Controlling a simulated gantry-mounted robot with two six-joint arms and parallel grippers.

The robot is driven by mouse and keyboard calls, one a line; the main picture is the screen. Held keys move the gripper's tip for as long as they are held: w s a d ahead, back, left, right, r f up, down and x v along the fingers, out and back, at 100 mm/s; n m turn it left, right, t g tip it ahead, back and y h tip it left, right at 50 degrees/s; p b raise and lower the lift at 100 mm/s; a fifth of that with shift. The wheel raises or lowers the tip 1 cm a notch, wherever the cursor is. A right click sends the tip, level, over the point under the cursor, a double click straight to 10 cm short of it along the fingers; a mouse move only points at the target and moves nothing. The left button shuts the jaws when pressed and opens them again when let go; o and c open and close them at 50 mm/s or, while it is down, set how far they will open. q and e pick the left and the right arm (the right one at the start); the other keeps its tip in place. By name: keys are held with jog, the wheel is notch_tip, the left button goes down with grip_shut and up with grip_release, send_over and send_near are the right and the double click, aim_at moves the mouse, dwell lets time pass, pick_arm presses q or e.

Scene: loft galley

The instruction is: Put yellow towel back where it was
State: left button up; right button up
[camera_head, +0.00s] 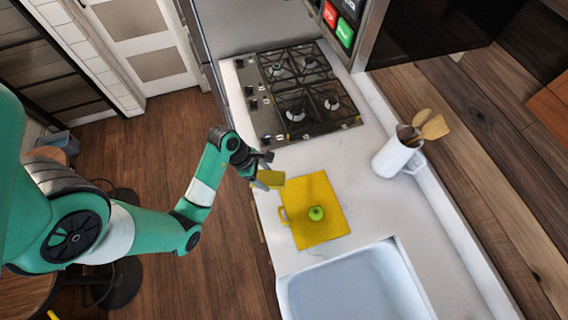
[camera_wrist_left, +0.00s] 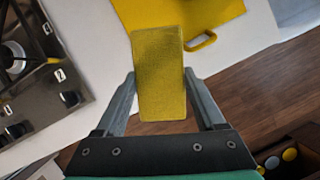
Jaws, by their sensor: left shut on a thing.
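The yellow towel (camera_wrist_left: 160,80) is a small folded block held between the two fingers of my left gripper (camera_wrist_left: 162,95). In the head view, my left gripper (camera_head: 262,176) is shut on the towel (camera_head: 270,179), near the counter's front edge. The towel is just beyond the upper left corner of a yellow cutting board (camera_head: 325,225). It appears raised, but I cannot tell how far it is above the counter. My right gripper is not in view.
A green apple (camera_head: 316,213) sits on the board. A gas cooktop (camera_head: 298,95) lies behind, a sink (camera_head: 355,285) in front. A white utensil crock (camera_head: 393,158) stands at the right. The counter (camera_head: 355,150) is bare between cooktop and board.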

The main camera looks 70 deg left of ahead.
pick_arm(q)
jog(key=w+a+f+b, duration=0.2)
jog(key=w+a+f, duration=0.2)
jog(key=w+a, duration=0.15)
jog(key=b, duration=0.2)
send_over(287, 167)
jog(key=s, duration=0.1)
jog(key=f, duration=0.5)
jog(key=shift+s+a, duration=0.15)
jog(key=shift+a, duration=0.1)
jog(key=shift+a+f+b, duration=0.1)
jog(key=shift+f+b, duration=0.65)
jog(key=shift+f, duration=0.9)
jog(key=shift+f, duration=0.2)
jog(key=o, duration=1.3)
